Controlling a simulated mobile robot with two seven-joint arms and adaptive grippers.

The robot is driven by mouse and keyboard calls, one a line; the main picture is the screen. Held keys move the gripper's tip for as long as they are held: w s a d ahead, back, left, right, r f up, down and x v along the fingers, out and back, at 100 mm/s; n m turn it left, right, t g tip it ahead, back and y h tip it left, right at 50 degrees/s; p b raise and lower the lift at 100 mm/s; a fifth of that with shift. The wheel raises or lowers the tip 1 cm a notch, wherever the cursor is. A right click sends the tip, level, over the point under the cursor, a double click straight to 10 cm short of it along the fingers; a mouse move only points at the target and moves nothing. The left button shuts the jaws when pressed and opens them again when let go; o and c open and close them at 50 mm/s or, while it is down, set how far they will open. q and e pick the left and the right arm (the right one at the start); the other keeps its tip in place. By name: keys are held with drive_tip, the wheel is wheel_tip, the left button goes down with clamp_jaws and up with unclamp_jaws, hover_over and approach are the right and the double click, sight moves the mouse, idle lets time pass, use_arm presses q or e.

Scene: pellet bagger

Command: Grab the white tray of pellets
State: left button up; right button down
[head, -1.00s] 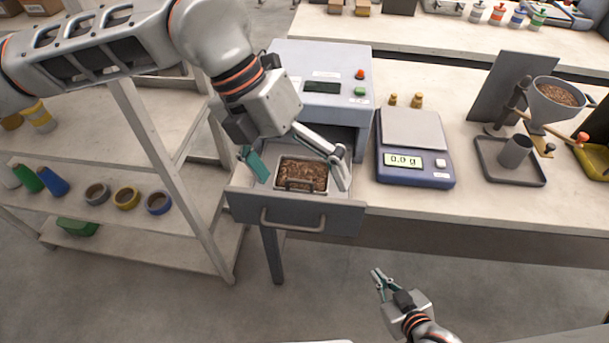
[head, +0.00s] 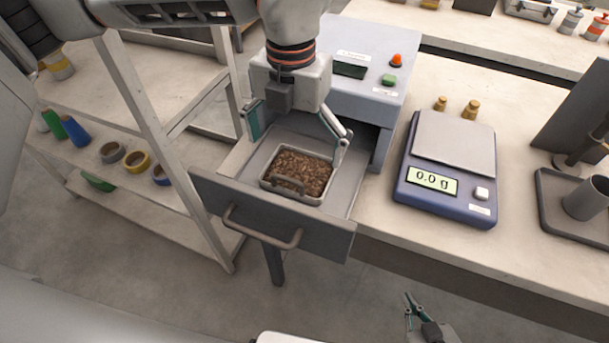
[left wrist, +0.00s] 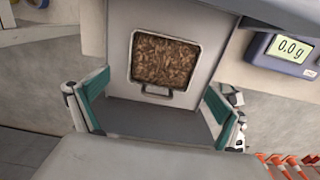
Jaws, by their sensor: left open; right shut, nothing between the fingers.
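The white tray of pellets (head: 324,198) sits inside the open drawer (head: 268,213) of the grey machine, filled with brown pellets. Its handle bar (head: 287,183) faces the drawer front. The tray also shows in the left wrist view (left wrist: 165,93), with its handle toward the gripper. My left gripper (head: 296,140) is open above the drawer, its fingers wide apart around the tray's far side in the head view; nothing is between them. Whether it touches the tray is not clear. My right gripper (head: 411,304) is shut and empty, low in front of the bench.
The grey machine (head: 375,50) with red and green buttons stands behind the drawer. A blue scale (head: 447,203) reading 0.0 g is to its right.

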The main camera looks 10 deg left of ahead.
sight(299, 177)
use_arm(q)
drive_tip(key=f, duration=0.6)
drive_tip(key=shift+w+d+f, duration=0.25)
drive_tip(key=shift+f, duration=0.05)
drive_tip(key=c, duration=1.1)
